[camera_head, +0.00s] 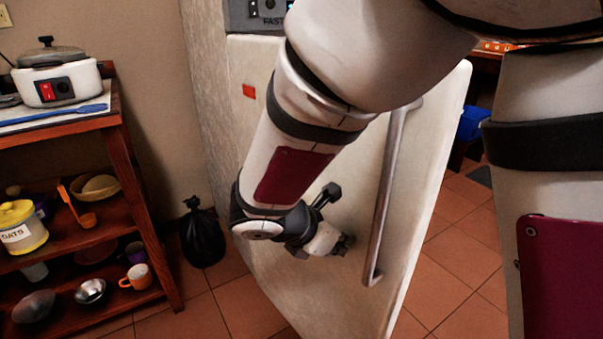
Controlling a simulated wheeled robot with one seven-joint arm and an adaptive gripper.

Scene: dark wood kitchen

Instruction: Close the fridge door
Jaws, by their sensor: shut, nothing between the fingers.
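The white fridge door (425,160) fills the middle of the head view, seen at an angle, with its free edge on the right. Its long metal handle (385,195) runs down near that edge. My gripper (343,243) is shut and empty, low in front of the door and left of the handle. Its tip is at or very close to the door face; I cannot tell if it touches. My arm hides the upper middle of the door, so how far open it stands is hard to judge.
A wooden shelf (120,150) with a cooker (57,80), bowls and mugs stands at the left. A black bag (203,235) sits on the floor between the shelf and the door. Tiled floor (465,240) shows right of the door, with a blue item (470,124) behind.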

